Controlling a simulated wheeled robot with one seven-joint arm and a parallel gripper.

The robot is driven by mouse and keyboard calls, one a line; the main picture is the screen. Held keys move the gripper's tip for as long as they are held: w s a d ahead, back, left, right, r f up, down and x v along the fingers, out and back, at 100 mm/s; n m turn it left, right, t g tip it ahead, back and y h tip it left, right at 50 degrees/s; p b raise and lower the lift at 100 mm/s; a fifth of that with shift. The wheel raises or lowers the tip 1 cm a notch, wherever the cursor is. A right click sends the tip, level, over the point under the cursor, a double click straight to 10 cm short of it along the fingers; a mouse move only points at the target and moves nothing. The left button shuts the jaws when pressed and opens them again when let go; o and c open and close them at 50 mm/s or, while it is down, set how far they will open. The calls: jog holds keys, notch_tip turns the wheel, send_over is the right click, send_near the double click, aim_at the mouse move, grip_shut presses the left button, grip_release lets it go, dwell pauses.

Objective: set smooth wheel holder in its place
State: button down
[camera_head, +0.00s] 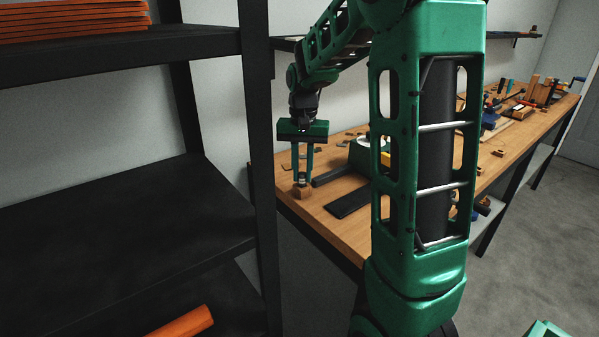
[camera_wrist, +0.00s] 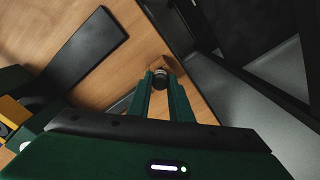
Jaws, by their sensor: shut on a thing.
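My gripper (camera_head: 302,179) points down over the left end of the wooden workbench (camera_head: 345,222). Its two fingers are shut on a small piece with a dark round end, which I take to be the smooth wheel holder (camera_wrist: 160,79). The fingers hide most of it. A small brown wooden block (camera_head: 301,191) shows right at the fingertips, at or just above the bench top. I cannot tell whether the block is part of the held piece or whether it touches the bench. In the wrist view, my gripper (camera_wrist: 160,76) is near the bench edge.
A flat black plate (camera_wrist: 86,48) lies on the bench beside my gripper. A machine with a yellow part (camera_head: 386,158) stands behind, partly hidden by my arm. A dark shelf rack (camera_head: 262,150) stands close on the left. Tools and clamps crowd the bench's far end.

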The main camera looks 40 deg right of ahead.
aim_at(302, 173)
jog(key=c, duration=1.5)
grip_release()
notch_tip(302, 173, up, 11)
jog(key=shift+f, duration=0.2)
jog(key=s+a+f, duration=0.1)
jog(key=s+f, duration=0.2)
jog(key=s, duration=0.6)
jog(key=s+a+f+n, duration=0.1)
jog(key=s+f, duration=0.3)
jog(key=s, duration=0.6)
jog(key=s+f+n, duration=0.1)
jog(key=s+f, duration=0.3)
jog(key=s, duration=0.5)
jog(key=shift+s+a+f, duration=0.1)
jog(key=shift+s+a, duration=0.2)
jog(key=shift+a, duration=0.1)
